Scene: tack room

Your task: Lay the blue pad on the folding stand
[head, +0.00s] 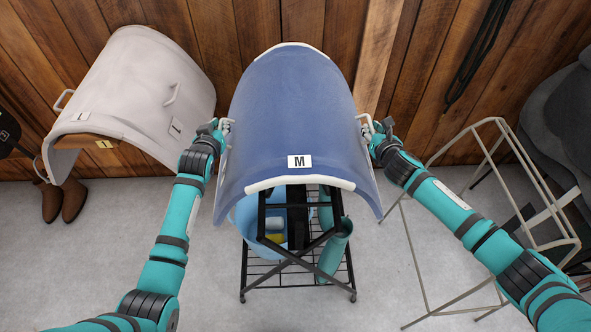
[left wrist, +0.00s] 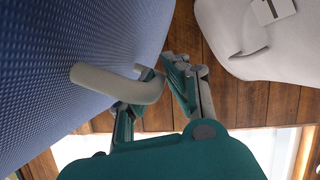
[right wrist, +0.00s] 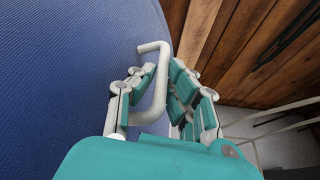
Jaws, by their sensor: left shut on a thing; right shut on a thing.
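The blue pad (head: 295,110) is a curved, saddle-shaped sheet with white edge strips and an "M" label. It arches over a black rack (head: 300,255) with crossed legs; whether it rests on it or hangs just above, I cannot tell. My left gripper (head: 222,127) is shut on the pad's left white handle (left wrist: 115,85). My right gripper (head: 372,128) is shut on the right handle (right wrist: 158,85). A bare beige tube frame (head: 515,145), apparently the folding stand, stands at the right, apart from the pad.
A white pad (head: 145,85) lies on a wooden support (head: 100,142) at the left, above brown boots (head: 63,200). A light blue tub (head: 245,220) and a teal cylinder (head: 335,245) sit in the black rack. A dark saddle-like object (head: 560,115) is at the far right. A wooden wall (head: 400,60) is behind.

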